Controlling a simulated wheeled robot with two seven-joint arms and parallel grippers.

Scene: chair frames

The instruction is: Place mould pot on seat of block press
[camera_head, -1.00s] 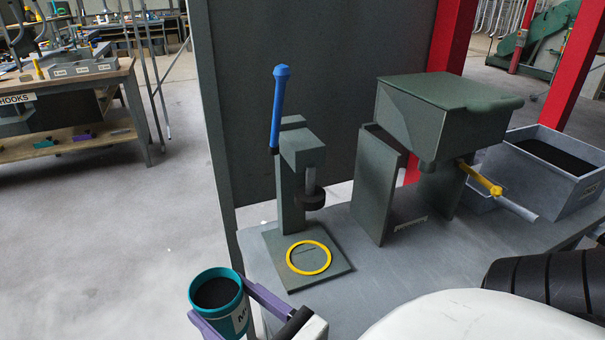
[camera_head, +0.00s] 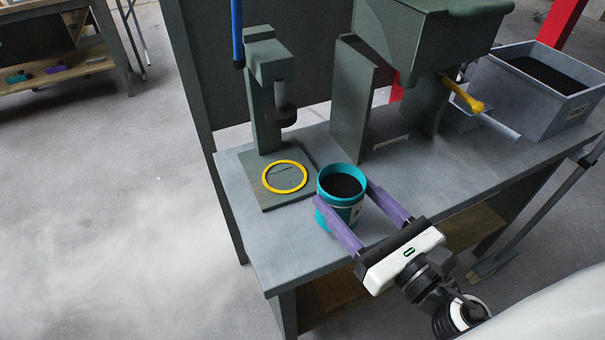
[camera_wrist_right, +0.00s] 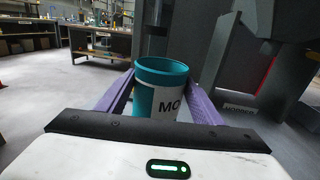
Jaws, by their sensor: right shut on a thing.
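The mould pot (camera_head: 340,204) is a teal cup with a white label and dark fill. My right gripper (camera_head: 343,207) is shut on it with purple fingers on both sides, and the pot is upright. In the right wrist view the pot (camera_wrist_right: 157,92) stands between the fingers, part of its label showing. The block press (camera_head: 266,112) is grey-green with a blue lever. Its seat, a yellow ring (camera_head: 284,177) on the base plate, is empty, just left of the pot. I cannot tell whether the pot touches the bench. My left gripper is not in view.
The grey bench (camera_head: 235,236) is clear along its front left. A grey-green hopper (camera_head: 425,50) with a yellow-handled part stands right of the press. A grey bin (camera_head: 535,90) with dark fill stands at the back right. A dark panel rises behind the press.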

